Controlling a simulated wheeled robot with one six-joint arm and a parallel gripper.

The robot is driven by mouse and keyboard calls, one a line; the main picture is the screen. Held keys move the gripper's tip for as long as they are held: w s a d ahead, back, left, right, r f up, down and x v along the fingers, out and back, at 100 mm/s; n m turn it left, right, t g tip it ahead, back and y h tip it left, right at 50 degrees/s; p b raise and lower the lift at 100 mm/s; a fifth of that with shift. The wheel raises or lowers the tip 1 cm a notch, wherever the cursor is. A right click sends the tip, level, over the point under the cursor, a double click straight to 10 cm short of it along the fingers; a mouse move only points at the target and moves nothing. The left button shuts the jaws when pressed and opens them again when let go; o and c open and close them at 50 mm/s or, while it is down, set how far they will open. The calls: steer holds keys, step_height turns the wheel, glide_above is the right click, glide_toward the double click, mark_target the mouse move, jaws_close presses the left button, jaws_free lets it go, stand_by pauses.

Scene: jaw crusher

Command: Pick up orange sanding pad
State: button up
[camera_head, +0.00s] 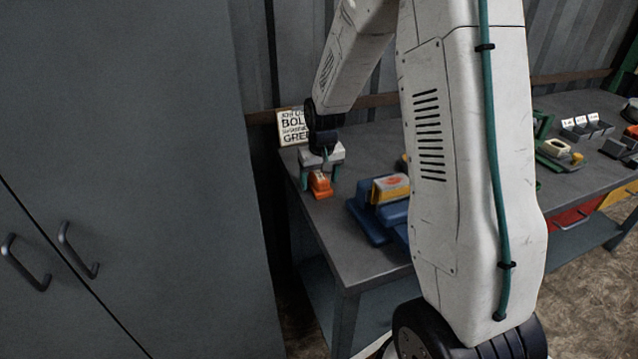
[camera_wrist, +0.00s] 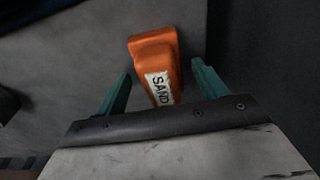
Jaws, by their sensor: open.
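The orange sanding pad (camera_head: 320,184) lies on the grey workbench near its left end, close to the wall. In the wrist view the pad (camera_wrist: 155,57) shows a white label reading "SAND". My gripper (camera_head: 319,176) is above the bench at the pad. In the wrist view its two green fingers (camera_wrist: 160,84) are apart, one on each side of the pad's labelled end. The pad's near end is hidden behind the gripper's dark front edge.
A blue fixture (camera_head: 368,222) with an orange-and-cream block (camera_head: 390,188) stands to the right on the workbench (camera_head: 345,250). A lettered sign (camera_head: 292,127) stands behind, against the wall. A tall grey cabinet (camera_head: 130,150) is on the left. More parts lie at the bench's far right.

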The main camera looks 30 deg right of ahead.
mark_target(319, 175)
steer(key=shift+f, duration=0.1)
steer(key=shift+c, duration=0.3)
steer(key=c, duration=1.1)
steer(key=shift+o, duration=0.2)
step_height(319, 175, up, 10)
steer(key=shift+r, duration=0.1)
steer(key=o, duration=0.5)
steer(key=c, duration=0.3)
steer(key=shift+c, duration=0.2)
